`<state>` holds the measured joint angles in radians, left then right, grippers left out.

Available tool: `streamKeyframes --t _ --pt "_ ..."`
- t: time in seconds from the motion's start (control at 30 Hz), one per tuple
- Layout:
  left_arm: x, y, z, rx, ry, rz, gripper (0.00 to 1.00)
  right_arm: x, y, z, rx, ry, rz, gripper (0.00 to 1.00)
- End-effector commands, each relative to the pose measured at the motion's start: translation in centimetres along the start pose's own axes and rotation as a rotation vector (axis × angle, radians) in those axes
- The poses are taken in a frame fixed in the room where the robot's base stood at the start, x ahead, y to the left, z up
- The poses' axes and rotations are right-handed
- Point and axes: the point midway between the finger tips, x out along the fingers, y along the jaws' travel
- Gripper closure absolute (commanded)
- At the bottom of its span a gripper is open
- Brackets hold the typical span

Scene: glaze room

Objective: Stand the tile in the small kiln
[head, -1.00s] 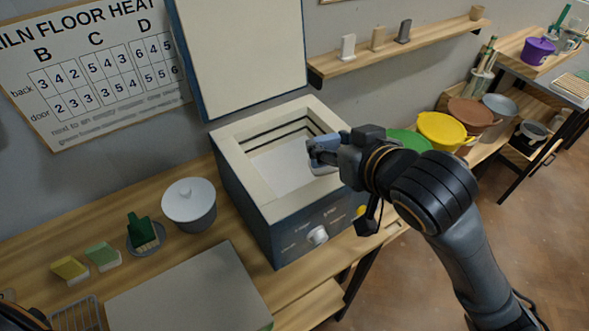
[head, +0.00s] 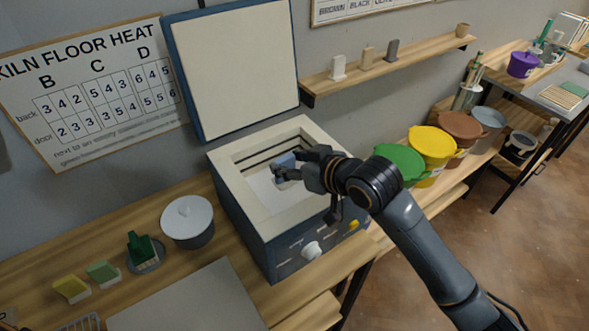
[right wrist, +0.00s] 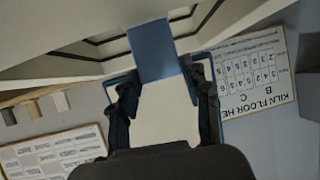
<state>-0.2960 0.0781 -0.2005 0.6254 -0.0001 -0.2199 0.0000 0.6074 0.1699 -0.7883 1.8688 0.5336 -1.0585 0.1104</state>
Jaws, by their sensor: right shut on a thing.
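The small kiln (head: 243,200) stands on the wooden bench with its lid (head: 235,70) raised against the wall. Its cream-rimmed chamber is open at the top, with a pale floor partly visible. My right gripper (head: 289,168) is over the chamber opening, shut on a blue tile (head: 283,160). In the right wrist view the tile (right wrist: 152,48) sticks out beyond the two fingers. I cannot tell whether its lower edge touches the kiln floor. My left gripper is not in view.
A lidded grey pot (head: 187,222), a green item on a dish (head: 145,250), and yellow and green sponge-like blocks (head: 72,289) stand left of the kiln. A wall shelf (head: 390,65) holds small upright pieces. Several coloured buckets, one yellow (head: 433,145), stand to the right.

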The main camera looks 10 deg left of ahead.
Motion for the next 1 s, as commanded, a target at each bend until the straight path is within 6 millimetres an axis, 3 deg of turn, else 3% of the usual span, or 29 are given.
streamKeyframes --t 0.3,0.5,0.87,0.9,1.0 --pt "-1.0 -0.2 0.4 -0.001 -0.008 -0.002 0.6 2.1 1.8 1.9 0.002 -0.003 0.0 0.88" --pt "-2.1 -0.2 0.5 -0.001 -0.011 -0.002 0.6 3.2 1.7 4.0 0.001 0.0 0.0 0.88" --pt "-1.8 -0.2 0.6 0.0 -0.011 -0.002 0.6 3.5 1.7 4.5 0.0 0.002 0.0 0.88" --pt "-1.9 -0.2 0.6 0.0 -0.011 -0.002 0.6 3.5 1.7 4.5 0.0 0.001 0.0 0.49" --pt "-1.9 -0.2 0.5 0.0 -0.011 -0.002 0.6 3.5 1.7 4.5 0.0 0.0 0.0 0.3"
